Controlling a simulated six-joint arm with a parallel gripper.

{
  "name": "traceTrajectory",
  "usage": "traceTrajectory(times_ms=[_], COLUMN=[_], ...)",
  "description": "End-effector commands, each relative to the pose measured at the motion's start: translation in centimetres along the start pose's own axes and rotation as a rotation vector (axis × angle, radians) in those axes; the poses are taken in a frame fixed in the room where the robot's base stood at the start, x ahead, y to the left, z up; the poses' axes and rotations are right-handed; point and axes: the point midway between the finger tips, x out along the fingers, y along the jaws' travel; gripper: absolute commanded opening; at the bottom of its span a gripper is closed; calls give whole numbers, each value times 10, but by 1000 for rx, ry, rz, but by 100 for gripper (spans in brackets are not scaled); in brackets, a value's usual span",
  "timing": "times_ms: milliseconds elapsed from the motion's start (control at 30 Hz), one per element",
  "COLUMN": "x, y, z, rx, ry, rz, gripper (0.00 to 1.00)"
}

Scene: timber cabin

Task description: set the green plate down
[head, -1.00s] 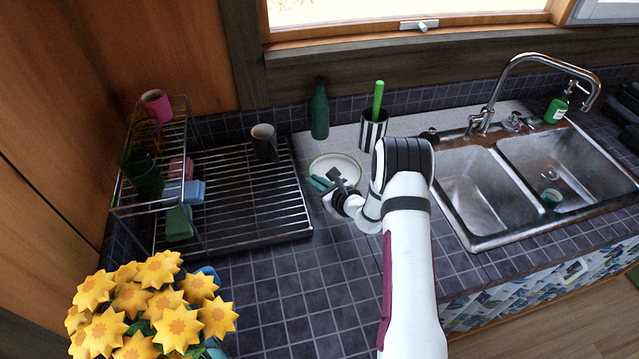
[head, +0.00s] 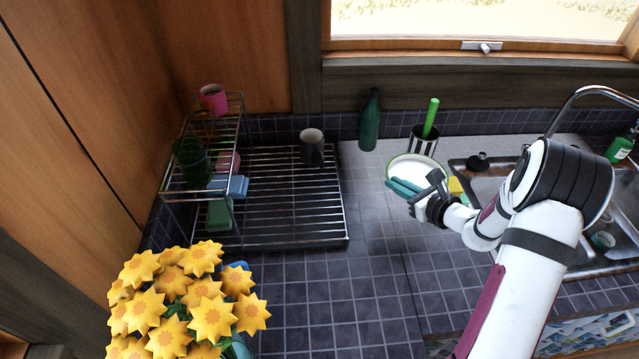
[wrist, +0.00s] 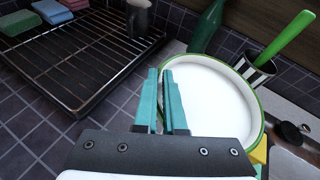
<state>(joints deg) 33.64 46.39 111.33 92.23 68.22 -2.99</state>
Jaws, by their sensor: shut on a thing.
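The green plate (head: 414,166) has a white face and a green rim. My gripper (head: 400,188) is shut on its near left rim in the head view. In the wrist view the plate (wrist: 215,105) extends right from the teal fingers (wrist: 165,98), with its rim between them. The plate is apart from the dish rack, in front of the striped cup. I cannot tell how far its underside is from the counter.
A wire dish rack (head: 285,225) with a dark mug (head: 312,146) stands left. A green bottle (head: 370,125) and striped cup (head: 423,140) stand behind. A yellow item (head: 456,187) lies right of the plate. Yellow flowers (head: 180,300) are front left. Tiled counter between is clear.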

Motion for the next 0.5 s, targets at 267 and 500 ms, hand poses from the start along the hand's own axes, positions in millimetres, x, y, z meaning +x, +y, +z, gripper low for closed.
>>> traceTrajectory(times_ms=[267, 500], x=[4, 0], y=[104, 163], z=[39, 44], rx=[-173, -245], ry=[-60, -70], rz=[392, 600], gripper=[0, 0])
